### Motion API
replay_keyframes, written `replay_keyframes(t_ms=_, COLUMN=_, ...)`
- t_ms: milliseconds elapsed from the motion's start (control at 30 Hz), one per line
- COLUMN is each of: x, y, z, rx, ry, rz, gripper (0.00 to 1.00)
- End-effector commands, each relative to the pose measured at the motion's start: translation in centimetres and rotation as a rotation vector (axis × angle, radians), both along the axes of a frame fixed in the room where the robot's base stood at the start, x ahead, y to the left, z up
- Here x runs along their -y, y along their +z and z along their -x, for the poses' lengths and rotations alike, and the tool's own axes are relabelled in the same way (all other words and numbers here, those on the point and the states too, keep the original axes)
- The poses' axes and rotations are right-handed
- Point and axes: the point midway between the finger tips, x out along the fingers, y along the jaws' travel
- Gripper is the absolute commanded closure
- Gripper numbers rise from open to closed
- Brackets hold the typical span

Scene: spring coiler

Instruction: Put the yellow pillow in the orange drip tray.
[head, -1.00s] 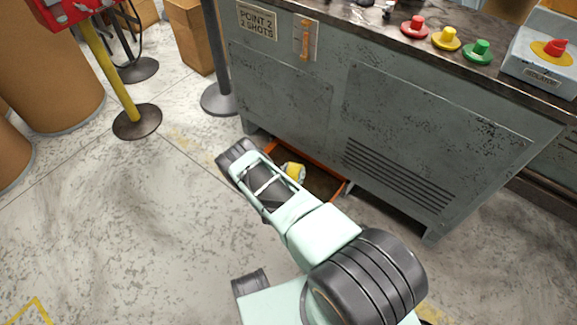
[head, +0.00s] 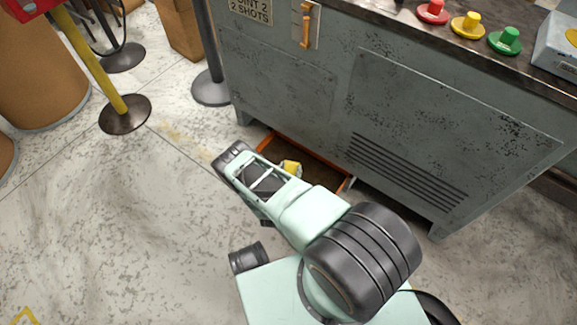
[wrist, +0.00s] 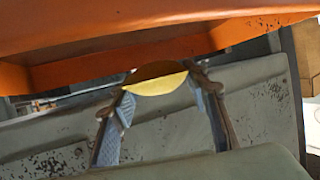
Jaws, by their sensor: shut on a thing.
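The yellow pillow (wrist: 157,80) is between my gripper's fingertips (wrist: 161,87) in the wrist view, and my gripper is shut on it. In the head view the pillow (head: 291,167) shows as a small yellow patch beside my forearm, over the tray area. The orange drip tray (head: 318,159) lies low at the foot of the grey machine, partly hidden by my arm. In the wrist view the tray's orange wall (wrist: 150,40) fills the top, close to the pillow. I cannot tell whether the pillow touches the tray.
The grey machine cabinet (head: 330,90) stands right behind the tray, with red, yellow and green buttons on top. A grey post base (head: 211,88) and a yellow post's dark base (head: 125,114) stand to the left.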

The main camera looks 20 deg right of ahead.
Motion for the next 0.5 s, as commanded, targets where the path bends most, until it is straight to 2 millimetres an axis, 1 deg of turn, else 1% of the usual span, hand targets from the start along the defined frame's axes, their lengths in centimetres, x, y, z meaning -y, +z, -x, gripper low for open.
replay_keyframes(t_ms=233, x=-0.03, y=0.02, z=0.01, rx=0.002, ry=0.001, rz=-0.001, gripper=0.78)
replay_keyframes(t_ms=500, x=-0.02, y=-0.76, z=-0.02, rx=0.002, ry=0.000, rz=-0.001, gripper=0.78)
